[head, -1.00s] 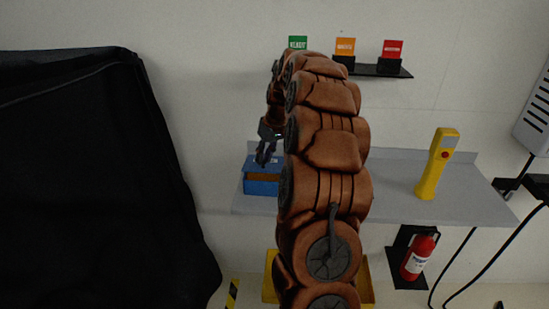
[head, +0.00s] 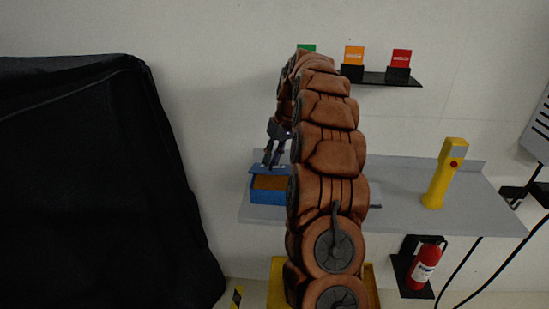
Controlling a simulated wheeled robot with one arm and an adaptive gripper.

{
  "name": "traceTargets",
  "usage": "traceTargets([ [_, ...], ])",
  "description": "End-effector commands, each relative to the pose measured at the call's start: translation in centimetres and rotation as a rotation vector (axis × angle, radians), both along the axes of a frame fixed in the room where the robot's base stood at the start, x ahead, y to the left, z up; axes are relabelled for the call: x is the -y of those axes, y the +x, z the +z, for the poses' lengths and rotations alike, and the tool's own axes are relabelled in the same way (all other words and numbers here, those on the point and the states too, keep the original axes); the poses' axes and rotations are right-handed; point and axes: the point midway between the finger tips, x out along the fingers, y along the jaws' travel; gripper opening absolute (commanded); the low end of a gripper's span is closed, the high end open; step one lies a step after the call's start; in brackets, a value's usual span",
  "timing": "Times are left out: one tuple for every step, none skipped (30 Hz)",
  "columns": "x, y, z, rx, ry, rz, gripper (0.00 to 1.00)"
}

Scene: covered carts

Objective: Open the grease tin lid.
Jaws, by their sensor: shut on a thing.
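The grease tin (head: 266,197) is a small blue box on the grey shelf, left of my arm. Its blue lid (head: 260,169) is raised at a tilt toward the back, and brown grease (head: 270,183) shows between the lid and the front wall. My gripper (head: 271,164) points down at the lid and is shut on it. The exact contact is small and dark. My brown arm covers the right end of the tin.
A yellow handheld device (head: 444,174) stands on the right of the grey shelf (head: 402,205). A black-covered cart (head: 95,190) fills the left. A fire extinguisher (head: 424,266) hangs below the shelf. A small wall rack (head: 385,80) holds coloured cards.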

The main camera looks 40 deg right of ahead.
Motion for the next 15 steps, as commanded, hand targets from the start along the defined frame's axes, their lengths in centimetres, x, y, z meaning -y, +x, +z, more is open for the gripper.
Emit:
traceTargets([
  [0.09,-0.2,-0.1,-0.006,0.0,0.0,0.0],
  [0.09,-0.21,-0.09,-0.006,0.0,0.0,0.0],
  [0.09,-0.22,-0.09,-0.006,0.0,0.0,0.27],
  [0.09,-0.21,-0.09,-0.006,0.001,0.0,0.3],
  [0.1,-0.2,-0.08,-0.005,0.0,-0.001,0.33],
  [0.09,-0.19,-0.07,-0.005,0.0,-0.001,0.38],
  [0.07,-0.17,-0.07,-0.004,0.0,-0.001,0.41],
  [0.07,-0.15,-0.07,-0.004,0.0,-0.001,0.44],
  [0.06,-0.15,-0.06,-0.004,0.0,-0.001,0.48],
  [0.05,-0.14,-0.05,-0.003,0.0,-0.001,0.48],
  [0.05,-0.13,-0.05,-0.003,0.0,0.0,0.48],
  [0.05,-0.13,-0.04,-0.003,0.0,0.0,0.48],
  [0.05,-0.12,-0.04,-0.003,0.0,0.0,0.48],
  [0.05,-0.12,-0.04,-0.002,0.0,0.0,0.48],
  [0.05,-0.12,-0.04,-0.002,0.0,-0.001,0.48],
])
